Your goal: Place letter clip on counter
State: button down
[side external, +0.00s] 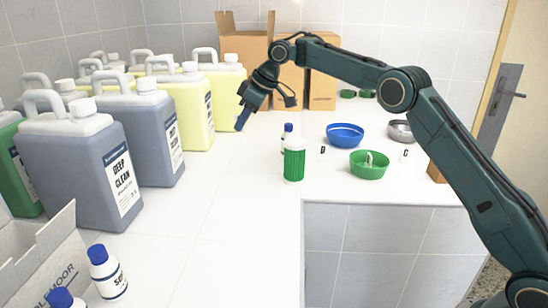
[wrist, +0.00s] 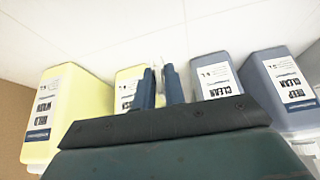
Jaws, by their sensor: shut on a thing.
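My gripper (side external: 240,122) points down over the white counter (side external: 225,215), close to the yellow jugs. In the wrist view its two blue fingers (wrist: 160,72) stand close together around a small pale thing, which I take to be a letter clip (wrist: 158,48); its letter cannot be read. In the side view the held clip is too small to make out. Two white letter clips stand on the counter, one marked D (side external: 322,149) and one marked C (side external: 404,154), near the bowls.
Yellow jugs (side external: 224,92) and grey jugs (side external: 70,150) line the left. A green-and-white canister (side external: 294,160), a blue bowl (side external: 345,135), a green bowl (side external: 368,165) and a metal bowl (side external: 400,130) stand at right. Cardboard boxes (side external: 247,52) stand behind. The front-middle counter is clear.

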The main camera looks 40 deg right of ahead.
jog(key=s+a+f+n+g+y, duration=0.15)
jog(key=s+a+n, duration=0.3)
jog(key=a, duration=0.75)
jog(key=s+a+r+n+g, duration=0.1)
jog(key=s+a+n+g, duration=0.15)
jog(key=s+a, duration=0.6)
jog(key=s+a+f+n+g, duration=0.1)
jog(key=s+a+n+g, duration=0.2)
jog(key=s+a+n, duration=0.4)
jog(key=s+a, duration=0.8)
jog(key=a, duration=0.3)
jog(key=shift+s+a, duration=0.2)
jog(key=shift+a, duration=0.05)
jog(key=shift+f, duration=0.15)
jog(key=shift+f, duration=3.9)
jog(key=shift+f, duration=0.1)
jog(key=c, duration=1.5)
grip_release()
